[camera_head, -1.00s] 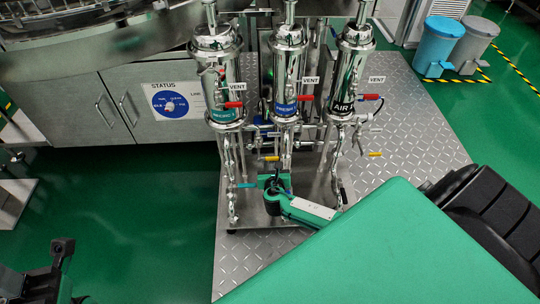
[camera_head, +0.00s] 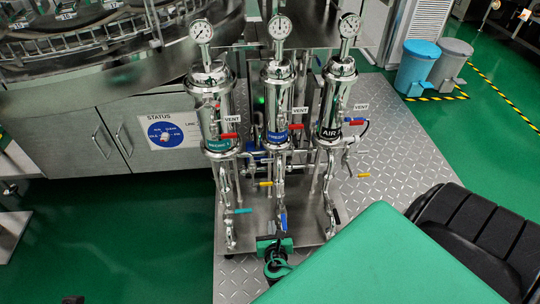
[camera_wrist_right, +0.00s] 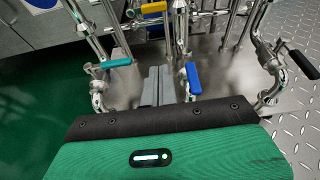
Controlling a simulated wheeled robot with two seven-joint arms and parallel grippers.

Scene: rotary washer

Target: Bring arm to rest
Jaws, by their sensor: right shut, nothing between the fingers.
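My right gripper (camera_head: 272,244) is low in front of the filter stand in the head view, with my green arm behind it at the bottom right. In the right wrist view its two grey fingers (camera_wrist_right: 159,84) are together with nothing between them. They appear between a teal valve handle (camera_wrist_right: 117,62) and a blue valve handle (camera_wrist_right: 193,78); I cannot tell whether they touch anything. Of my left arm only a small dark tip (camera_head: 73,299) shows at the bottom left edge of the head view; its fingers cannot be made out.
Three steel filter housings (camera_head: 278,105) with gauges and red vent handles stand on a metal base. A cabinet (camera_head: 75,145) with a status dial is at left. Blue (camera_head: 417,66) and grey (camera_head: 448,64) bins stand at the upper right. Green floor (camera_head: 120,235) at left is clear.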

